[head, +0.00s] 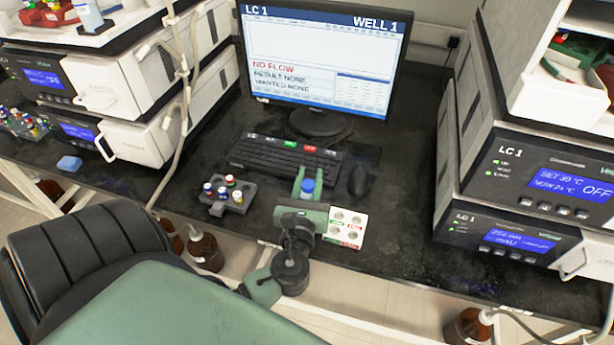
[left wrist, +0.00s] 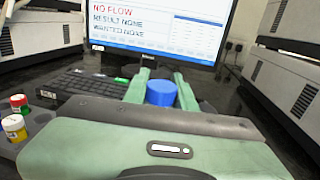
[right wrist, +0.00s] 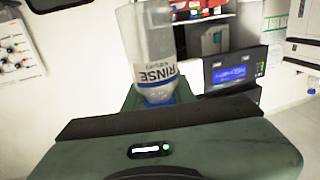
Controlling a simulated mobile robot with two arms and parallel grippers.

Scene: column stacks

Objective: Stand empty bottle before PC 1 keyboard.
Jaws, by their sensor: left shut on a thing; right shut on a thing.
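A small bottle with a blue cap (head: 307,186) is between the fingers of my left gripper (head: 306,182), just in front of the keyboard (head: 285,157) of the LC 1 computer. In the left wrist view its blue cap (left wrist: 161,92) shows between the green fingers (left wrist: 160,88); its body is hidden. My right gripper (right wrist: 158,100) is shut on a clear bottle labelled RINSE (right wrist: 150,45), seen in the right wrist view with its blue end toward the gripper. The right gripper is outside the head view. I cannot tell how full either bottle is.
A grey vial rack (head: 228,196) stands left of my left gripper. A white card with round wells (head: 345,228) lies to its right, near the bench edge. A mouse (head: 361,180) is right of the keyboard. The monitor (head: 320,60) stands behind. Bench right of the mouse is clear.

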